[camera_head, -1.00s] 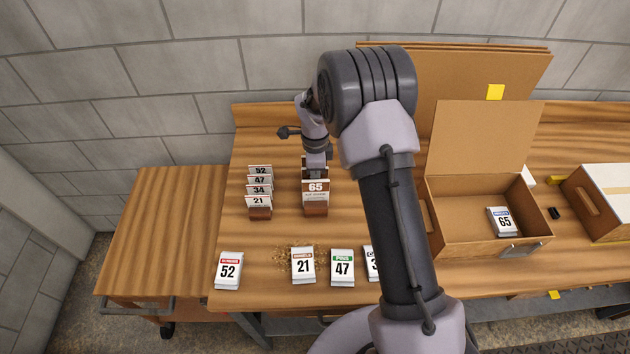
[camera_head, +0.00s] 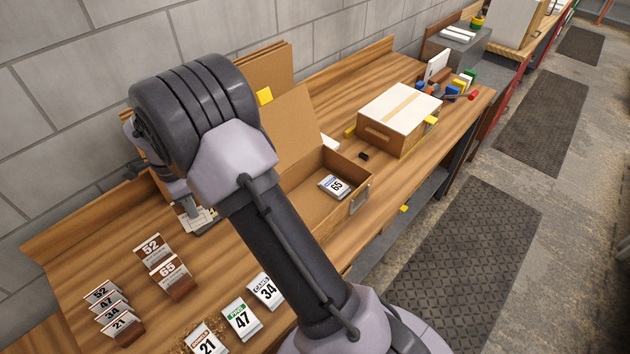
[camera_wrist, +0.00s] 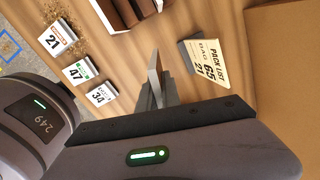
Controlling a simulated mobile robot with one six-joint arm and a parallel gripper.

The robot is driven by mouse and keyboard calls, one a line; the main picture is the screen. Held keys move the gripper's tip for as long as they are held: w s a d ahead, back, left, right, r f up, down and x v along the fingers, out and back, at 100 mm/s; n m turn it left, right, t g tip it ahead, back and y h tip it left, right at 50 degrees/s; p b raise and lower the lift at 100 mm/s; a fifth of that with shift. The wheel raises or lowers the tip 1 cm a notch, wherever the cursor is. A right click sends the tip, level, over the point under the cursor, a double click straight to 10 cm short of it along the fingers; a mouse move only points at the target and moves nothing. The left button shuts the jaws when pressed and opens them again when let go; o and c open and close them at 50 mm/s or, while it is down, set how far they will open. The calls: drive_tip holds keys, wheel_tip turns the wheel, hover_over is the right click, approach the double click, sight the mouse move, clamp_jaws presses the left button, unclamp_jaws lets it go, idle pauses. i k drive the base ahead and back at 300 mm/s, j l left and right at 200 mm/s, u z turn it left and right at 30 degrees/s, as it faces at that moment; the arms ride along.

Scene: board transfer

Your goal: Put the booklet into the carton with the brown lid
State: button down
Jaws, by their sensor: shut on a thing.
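My gripper (camera_wrist: 152,98) is shut on a thin pale thing seen nearly edge-on, which I take to be the booklet (camera_wrist: 154,66); its cover cannot be read. In the head view my own arm hides the fingers and the booklet. The carton with the brown lid (camera_head: 352,182) stands open right of my arm, its lid raised at the back. A white packet marked 65 (camera_head: 335,186) lies inside it. My gripper is above the table, left of this carton and apart from it.
A pack list card on a grey stand (camera_wrist: 208,60) is close to my gripper. Wooden holders with numbered cards (camera_head: 174,286) stand at left. Packets marked 21, 47 (camera_head: 241,319) and 34 lie in front. A white-topped carton (camera_head: 398,108) stands farther right.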

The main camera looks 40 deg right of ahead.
sight(322, 205)
drive_tip(key=z, duration=1.1)
drive_tip(key=i+l, duration=0.15)
drive_tip(key=l, duration=0.1)
